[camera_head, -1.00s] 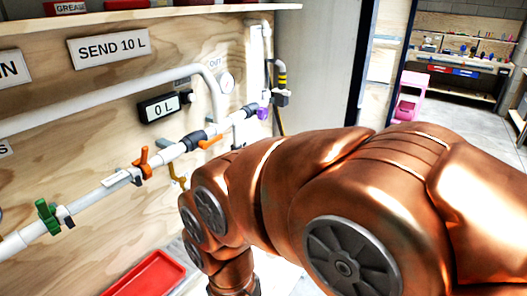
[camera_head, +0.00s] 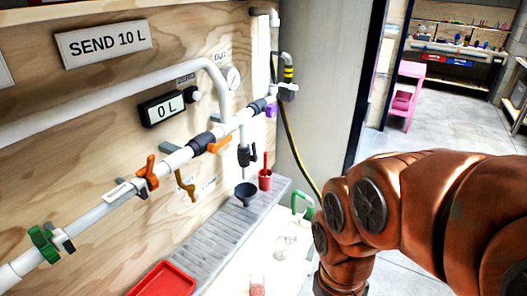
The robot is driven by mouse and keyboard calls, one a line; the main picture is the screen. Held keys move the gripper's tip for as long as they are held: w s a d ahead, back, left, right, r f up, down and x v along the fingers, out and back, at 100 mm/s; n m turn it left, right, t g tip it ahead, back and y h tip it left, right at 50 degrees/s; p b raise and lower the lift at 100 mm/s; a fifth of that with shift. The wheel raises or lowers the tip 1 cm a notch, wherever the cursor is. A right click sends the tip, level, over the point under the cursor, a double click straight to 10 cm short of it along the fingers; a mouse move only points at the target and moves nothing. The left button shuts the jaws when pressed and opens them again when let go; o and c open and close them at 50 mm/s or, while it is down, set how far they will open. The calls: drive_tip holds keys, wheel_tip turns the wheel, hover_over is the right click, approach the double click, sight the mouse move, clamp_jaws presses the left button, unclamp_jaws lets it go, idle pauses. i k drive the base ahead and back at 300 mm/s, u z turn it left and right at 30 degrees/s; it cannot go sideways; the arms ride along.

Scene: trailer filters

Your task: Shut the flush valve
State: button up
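Several valves sit on the white pipe along the wooden wall. A green handle (camera_head: 43,243) and an orange handle (camera_head: 149,172) stand across the pipe. A second orange handle (camera_head: 219,145) lies roughly along it. A purple handle (camera_head: 271,110) is at the far end. A black valve (camera_head: 246,155) hangs on a short downward branch above a dark funnel (camera_head: 245,192). The small labels are too blurred to read, so I cannot tell which one is the flush valve. My copper arm fills the lower right, apart from the valves; my gripper is outside the frame.
A display (camera_head: 162,108) reads 0 L under a SEND 10 L sign (camera_head: 104,43). A grey grated shelf (camera_head: 212,237) runs below the pipe, with a red cup (camera_head: 265,180) and a red tray (camera_head: 163,281). A pink chair (camera_head: 404,95) stands beyond the doorway.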

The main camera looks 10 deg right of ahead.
sight(255, 159)
drive_tip(key=k, duration=0.5)
drive_tip(key=z, duration=0.8)
drive_tip(key=i, duration=0.85)
drive_tip(key=u, duration=1.85)
